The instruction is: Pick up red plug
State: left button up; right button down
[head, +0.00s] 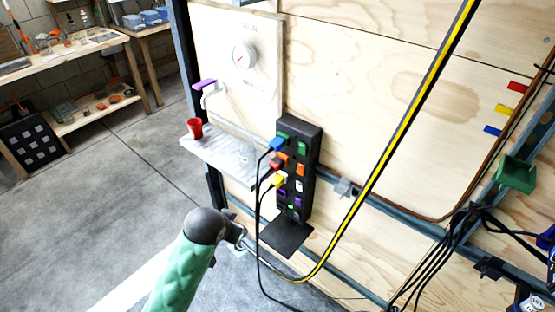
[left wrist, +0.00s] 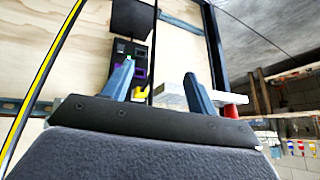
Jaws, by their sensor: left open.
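The red plug (head: 276,164) sits on the left side of a black power strip (head: 312,152) on the wooden wall, between a blue plug (head: 277,144) above and a yellow plug (head: 274,181) below. My left gripper (head: 240,235) is lower left of the strip, apart from the plugs, at the end of my green arm. In the left wrist view the left gripper (left wrist: 158,78) is open and empty. That view is upside down and shows the yellow plug (left wrist: 140,93) between the fingers; I cannot make out the red plug there. My right gripper is not in view.
A white shelf (head: 225,157) with a red cup (head: 195,128) is left of the strip. Black cords hang from the plugs in front of it. A yellow-black cable (head: 390,160) crosses to the right. A dark plate (head: 287,238) is below the strip.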

pick_arm(q)
jog(key=w+d+r+m+t+h+p, duration=0.1)
jog(key=w+r, duration=0.2)
jog(key=w, duration=0.2)
jog(key=w+r+m+t+h+p, duration=0.1)
jog(key=w+r, duration=0.2)
jog(key=w, duration=0.3)
jog(key=t+h, duration=0.2)
jog(key=h, duration=0.3)
send_near(272, 165)
jog(key=w+d+f, duration=0.1)
jog(key=w+d, duration=0.1)
jog(key=shift+p+x, duration=0.4)
jog(key=shift+x, duration=0.8)
jog(key=p+x, duration=0.2)
jog(key=x, duration=0.2)
jog(key=shift+w, duration=0.1)
jog(key=shift+w+d+f, duration=0.25)
jog(key=shift+w+f, duration=0.05)
jog(key=shift+w, duration=0.05)
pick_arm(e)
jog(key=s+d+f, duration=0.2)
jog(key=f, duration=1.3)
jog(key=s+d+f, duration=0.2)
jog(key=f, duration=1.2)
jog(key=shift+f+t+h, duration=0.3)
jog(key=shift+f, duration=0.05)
